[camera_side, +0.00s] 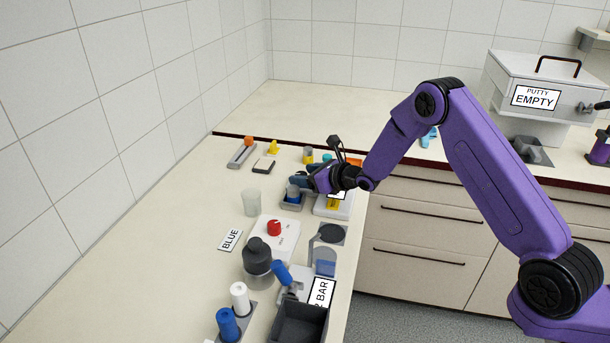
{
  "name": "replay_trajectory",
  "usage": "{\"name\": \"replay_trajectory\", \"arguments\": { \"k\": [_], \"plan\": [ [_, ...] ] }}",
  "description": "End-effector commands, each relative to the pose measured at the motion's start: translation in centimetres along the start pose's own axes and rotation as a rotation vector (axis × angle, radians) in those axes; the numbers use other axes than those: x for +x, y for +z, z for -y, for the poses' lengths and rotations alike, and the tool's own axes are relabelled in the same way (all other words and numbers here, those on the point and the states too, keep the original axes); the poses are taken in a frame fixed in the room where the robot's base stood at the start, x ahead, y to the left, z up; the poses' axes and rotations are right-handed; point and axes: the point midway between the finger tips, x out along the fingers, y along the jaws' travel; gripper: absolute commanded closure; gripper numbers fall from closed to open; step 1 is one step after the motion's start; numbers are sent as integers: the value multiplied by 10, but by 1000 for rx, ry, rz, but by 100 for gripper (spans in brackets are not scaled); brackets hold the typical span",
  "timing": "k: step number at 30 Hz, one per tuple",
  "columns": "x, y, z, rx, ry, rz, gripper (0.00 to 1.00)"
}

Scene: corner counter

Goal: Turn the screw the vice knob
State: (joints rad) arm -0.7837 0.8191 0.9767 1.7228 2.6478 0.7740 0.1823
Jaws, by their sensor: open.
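My gripper (303,183) is over the far part of the left counter, its dark fingers pointing left. It is open, and I see nothing held between its fingers. A small grey-and-blue fixture (292,201) is just below the fingers; I cannot tell if they touch it. I cannot say for sure which thing is the vice or its knob. A red knob (274,227) is on a white box nearer the camera. A blue handle (282,273) tilts up from a light grey metal piece.
Near my gripper are a clear cup (250,202), a white unit with a yellow part (335,203) and a grey slider with an orange knob (248,142). A dark jar (257,253), blue and white cylinders and a black tray (299,325) are nearer.

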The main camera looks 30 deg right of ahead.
Motion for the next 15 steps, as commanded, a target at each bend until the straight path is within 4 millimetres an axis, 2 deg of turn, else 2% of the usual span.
{"name": "replay_trajectory", "arguments": {
  "k": [12, 14, 15],
  "plan": [
    [6, 0, 0, 1, 0, 1, 38],
    [6, 0, 0, 0, 0, 1, 57],
    [6, 0, 0, 0, 0, 1, 70]
  ]
}}
